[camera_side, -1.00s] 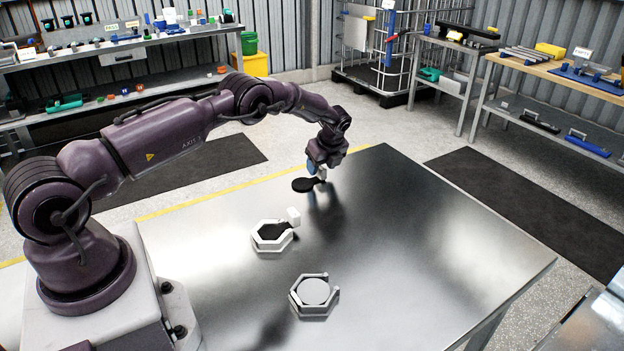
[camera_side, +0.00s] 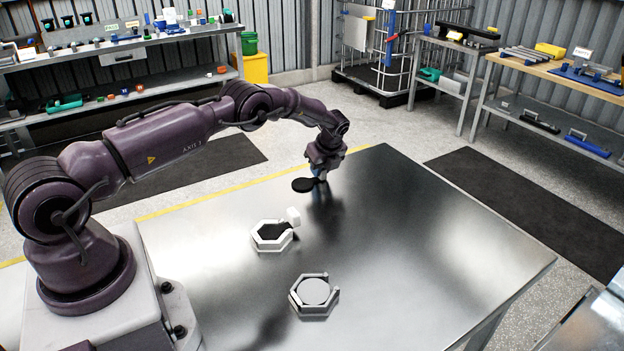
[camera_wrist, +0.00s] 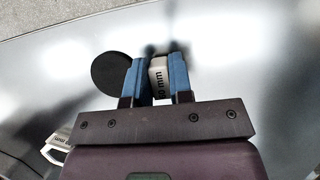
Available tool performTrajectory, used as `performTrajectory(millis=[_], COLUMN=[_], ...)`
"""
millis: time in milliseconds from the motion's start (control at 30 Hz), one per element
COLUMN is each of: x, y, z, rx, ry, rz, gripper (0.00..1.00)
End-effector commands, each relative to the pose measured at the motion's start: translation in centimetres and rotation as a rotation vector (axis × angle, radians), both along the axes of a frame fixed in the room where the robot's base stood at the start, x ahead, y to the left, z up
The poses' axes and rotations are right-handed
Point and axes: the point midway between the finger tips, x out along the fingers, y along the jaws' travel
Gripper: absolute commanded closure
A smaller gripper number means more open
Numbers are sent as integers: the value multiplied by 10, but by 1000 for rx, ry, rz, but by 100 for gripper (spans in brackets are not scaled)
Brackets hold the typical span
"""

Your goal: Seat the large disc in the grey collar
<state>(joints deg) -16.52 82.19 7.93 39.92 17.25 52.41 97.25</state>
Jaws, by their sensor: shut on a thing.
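In the side view my gripper (camera_side: 321,177) hides the block. I cannot tell whether the disc touches the table. The grey hexagonal collar (camera_side: 297,305) sits at the table's front, with a light grey round face inside and no black disc.
A white hexagonal collar (camera_side: 258,244) stands between the disc and the grey collar. It has black inside and a white block (camera_side: 293,214) at its upper right. The right half of the metal table (camera_side: 430,250) is clear.

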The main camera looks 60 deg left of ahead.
Motion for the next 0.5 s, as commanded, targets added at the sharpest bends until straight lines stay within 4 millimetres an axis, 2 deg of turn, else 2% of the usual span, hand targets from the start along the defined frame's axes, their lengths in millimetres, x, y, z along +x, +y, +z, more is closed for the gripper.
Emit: performTrajectory(millis=[300,500], x=[0,0], y=[0,0], z=[1,12], rx=[1,0], ry=[-1,-1], rz=[0,0], gripper=[100,100])
